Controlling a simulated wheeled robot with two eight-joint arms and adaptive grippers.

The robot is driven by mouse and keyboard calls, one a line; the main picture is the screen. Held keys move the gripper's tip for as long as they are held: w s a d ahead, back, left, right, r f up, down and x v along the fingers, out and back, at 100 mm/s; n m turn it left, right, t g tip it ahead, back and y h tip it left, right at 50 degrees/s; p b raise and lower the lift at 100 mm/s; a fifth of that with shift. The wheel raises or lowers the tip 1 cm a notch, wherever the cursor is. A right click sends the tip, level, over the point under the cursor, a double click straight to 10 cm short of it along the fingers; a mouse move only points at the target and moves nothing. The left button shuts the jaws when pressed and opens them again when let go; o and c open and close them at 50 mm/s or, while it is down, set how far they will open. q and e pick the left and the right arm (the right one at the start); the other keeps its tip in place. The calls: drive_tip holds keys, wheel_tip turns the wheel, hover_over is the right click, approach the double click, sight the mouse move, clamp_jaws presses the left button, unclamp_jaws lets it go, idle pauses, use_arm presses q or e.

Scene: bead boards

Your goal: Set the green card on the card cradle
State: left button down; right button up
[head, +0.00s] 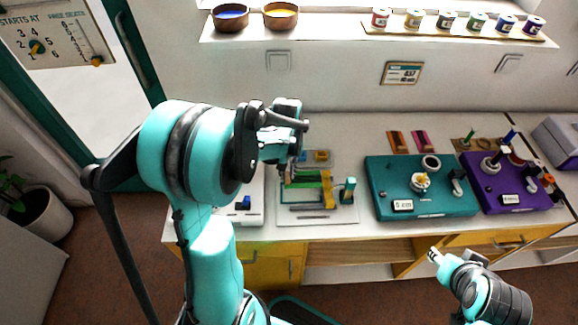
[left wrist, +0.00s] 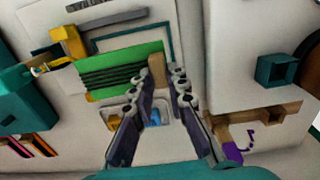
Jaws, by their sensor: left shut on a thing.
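The green card (left wrist: 125,62) is a flat green piece with dark lines along it and a tan block (left wrist: 157,68) at its right end in the left wrist view. My left gripper (left wrist: 156,82) has its two fingers on either side of this block and is shut on the card there. In the head view the card (head: 306,184) lies level over the pale board (head: 300,215), next to a yellow upright piece (head: 328,192). I cannot make out the card cradle for certain. My right gripper (head: 435,255) is low at the right, away from the counter; its fingers are too small to judge.
A teal board (head: 385,190) and a purple board (head: 490,190) with pegs and knobs stand to the right. A small teal post (head: 349,188) rises at the pale board's right edge. Bowls (head: 231,20) and several jars (head: 413,18) stand on the shelf.

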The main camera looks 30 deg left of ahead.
use_arm(q)
drive_tip(key=shift+s+a+f, duration=0.15)
drive_tip(key=shift+s, duration=0.05)
drive_tip(key=shift+f+b, duration=0.8)
drive_tip(key=shift+f, duration=0.1)
drive_tip(key=shift+f+b, duration=1.4)
drive_tip(key=shift+f, duration=0.5)
drive_tip(key=shift+f, duration=0.1)
drive_tip(key=shift+f+b, duration=0.55)
drive_tip(key=shift+b, duration=0.05)
drive_tip(key=c, duration=1.4)
unclamp_jaws()
drive_tip(key=shift+r, duration=0.1)
